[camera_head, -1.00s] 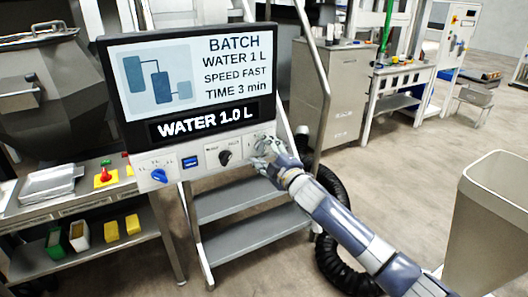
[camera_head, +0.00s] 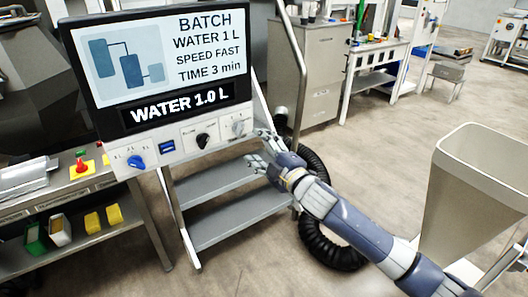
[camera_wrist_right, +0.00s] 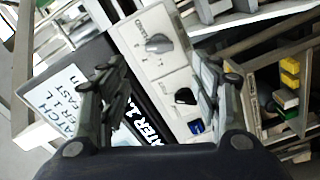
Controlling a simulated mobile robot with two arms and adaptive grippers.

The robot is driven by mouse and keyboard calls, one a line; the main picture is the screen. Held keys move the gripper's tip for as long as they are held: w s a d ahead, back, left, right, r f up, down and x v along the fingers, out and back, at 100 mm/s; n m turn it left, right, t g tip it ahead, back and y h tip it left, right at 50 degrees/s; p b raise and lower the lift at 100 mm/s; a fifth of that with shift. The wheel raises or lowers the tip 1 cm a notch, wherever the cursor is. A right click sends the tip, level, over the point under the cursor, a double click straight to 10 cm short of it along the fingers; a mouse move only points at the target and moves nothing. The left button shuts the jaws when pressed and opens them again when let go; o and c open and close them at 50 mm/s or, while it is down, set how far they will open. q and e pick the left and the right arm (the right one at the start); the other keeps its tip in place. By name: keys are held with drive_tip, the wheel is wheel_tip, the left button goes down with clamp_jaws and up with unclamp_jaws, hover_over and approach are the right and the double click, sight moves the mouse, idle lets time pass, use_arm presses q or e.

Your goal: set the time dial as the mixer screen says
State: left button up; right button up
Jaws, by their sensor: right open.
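The mixer screen (camera_head: 160,60) reads BATCH, WATER 1 L, SPEED FAST, TIME 3 min; a strip below reads WATER 1.0 L. The panel under it carries a blue knob (camera_head: 136,161), a blue button (camera_head: 167,147), a black knob (camera_head: 203,140) and a grey knob (camera_head: 238,127) at the right end. The dial labels are too small to read surely. My right gripper (camera_head: 259,148) is open and empty, just right of and below the grey knob, apart from it. In the right wrist view, the grey knob (camera_wrist_right: 159,43) lies ahead between the open fingers (camera_wrist_right: 162,66). My left gripper is out of view.
A stair with a handrail (camera_head: 297,70) stands right of and below the panel, close to my right arm. A black hose (camera_head: 325,245) lies behind the arm. A grey bin (camera_head: 475,185) is at the right. A bench with a red-knobbed yellow box (camera_head: 82,168) is at the left.

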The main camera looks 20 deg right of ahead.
drive_tip(key=shift+v, duration=1.05)
drive_tip(key=shift+f, duration=0.1)
